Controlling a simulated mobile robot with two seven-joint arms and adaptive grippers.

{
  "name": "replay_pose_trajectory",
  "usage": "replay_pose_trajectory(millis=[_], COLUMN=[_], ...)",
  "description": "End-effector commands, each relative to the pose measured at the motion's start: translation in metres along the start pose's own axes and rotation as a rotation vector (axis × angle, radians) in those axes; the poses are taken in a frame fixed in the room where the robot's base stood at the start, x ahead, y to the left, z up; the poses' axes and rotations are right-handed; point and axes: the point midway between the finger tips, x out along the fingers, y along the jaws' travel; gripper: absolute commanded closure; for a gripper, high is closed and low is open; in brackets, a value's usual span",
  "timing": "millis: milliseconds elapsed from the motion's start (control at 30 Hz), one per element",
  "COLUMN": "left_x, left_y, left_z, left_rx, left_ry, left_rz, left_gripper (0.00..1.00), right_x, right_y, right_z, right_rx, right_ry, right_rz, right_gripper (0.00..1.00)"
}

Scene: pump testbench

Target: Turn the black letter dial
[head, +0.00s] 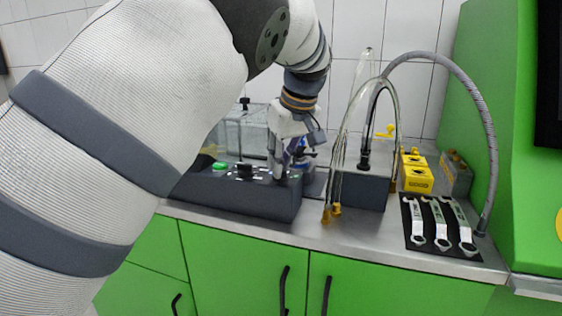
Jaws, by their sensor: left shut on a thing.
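My left gripper (278,176) reaches down from above onto the top of the dark grey control box (240,200), at its right end. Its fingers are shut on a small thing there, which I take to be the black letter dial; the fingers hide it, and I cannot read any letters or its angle. A separate black knob (245,171) stands on the box just left of the fingers, apart from them. A green button (219,166) is farther left. My right gripper is not in view.
A clear tank (245,132) stands behind the box. To the right are a grey block (362,190) with hoses, yellow boxes (416,178) and several wrenches (441,224) on a black mat. The steel worktop (340,240) is clear along its front edge.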

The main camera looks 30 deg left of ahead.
Motion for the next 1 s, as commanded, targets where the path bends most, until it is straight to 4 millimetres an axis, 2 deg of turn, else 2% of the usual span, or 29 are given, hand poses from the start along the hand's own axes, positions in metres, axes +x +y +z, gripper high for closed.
replay_pose_trajectory(millis=[33, 100, 433, 567, 800, 1000], left_x=[0.002, 0.003, -0.004, -0.031, -0.093, -0.116], left_y=[0.000, 0.000, 0.000, 0.001, 0.001, 0.000], left_z=[0.001, 0.001, 0.000, 0.000, 0.000, 0.000], left_rx=[-0.001, -0.001, 0.000, 0.000, 0.000, 0.000], left_ry=[-0.005, -0.005, -0.001, 0.001, -0.001, -0.003], left_rz=[-0.004, -0.004, 0.000, 0.003, 0.001, -0.003], left_gripper=[0.82, 0.69, 0.69, 0.69, 0.69, 0.69], right_x=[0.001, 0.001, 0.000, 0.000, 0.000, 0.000], right_y=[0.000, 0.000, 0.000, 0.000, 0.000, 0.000], right_z=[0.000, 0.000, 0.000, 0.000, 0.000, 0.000], right_rx=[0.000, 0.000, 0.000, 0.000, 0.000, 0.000], right_ry=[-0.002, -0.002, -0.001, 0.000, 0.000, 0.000], right_rz=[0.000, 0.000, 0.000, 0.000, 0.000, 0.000], right_gripper=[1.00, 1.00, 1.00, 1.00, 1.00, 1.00])
